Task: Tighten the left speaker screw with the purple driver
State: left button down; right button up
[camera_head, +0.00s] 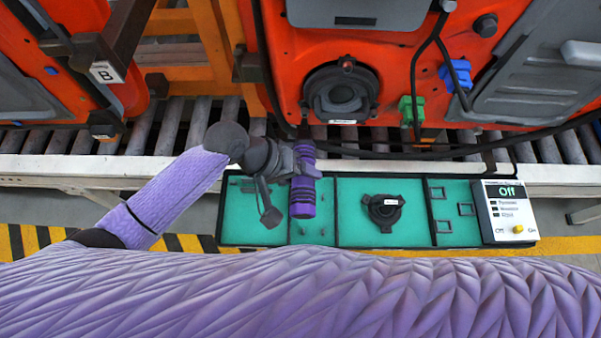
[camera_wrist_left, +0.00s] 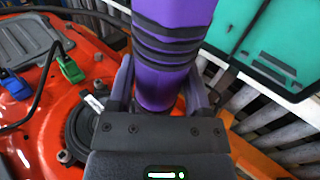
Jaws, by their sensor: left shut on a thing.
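The purple driver (camera_head: 303,202) has a thick purple body with dark bands. My left gripper (camera_head: 300,165) is shut around it, above the front edge of the line and the left part of the teal tray. In the left wrist view the driver (camera_wrist_left: 172,20) runs between the two fingers (camera_wrist_left: 158,95) and out of the top of the picture. Its tip cannot be made out. The black round speaker (camera_head: 341,92) sits in the orange door panel (camera_head: 395,60), up and right of the gripper and apart from it. A small screw-like spot (camera_head: 347,65) shows on its upper rim. My right gripper is not in view.
The teal tray (camera_head: 350,235) holds a loose black round part (camera_head: 383,210). A control box (camera_head: 505,210) reading "Off" stands at its right end. Black cables (camera_head: 415,80) hang across the door, by green (camera_head: 411,112) and blue (camera_head: 455,73) connectors. Rollers (camera_head: 170,125) run behind.

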pick_arm(q)
jog(key=shift+w, duration=0.2)
dwell(0.4)
jog(key=shift+w, duration=0.25)
dwell(0.3)
jog(key=shift+w+r, duration=0.1)
jog(key=shift+w, duration=0.35)
dwell(0.5)
jog(key=shift+w+b, duration=0.2)
jog(key=shift+b, duration=0.1)
dwell(0.7)
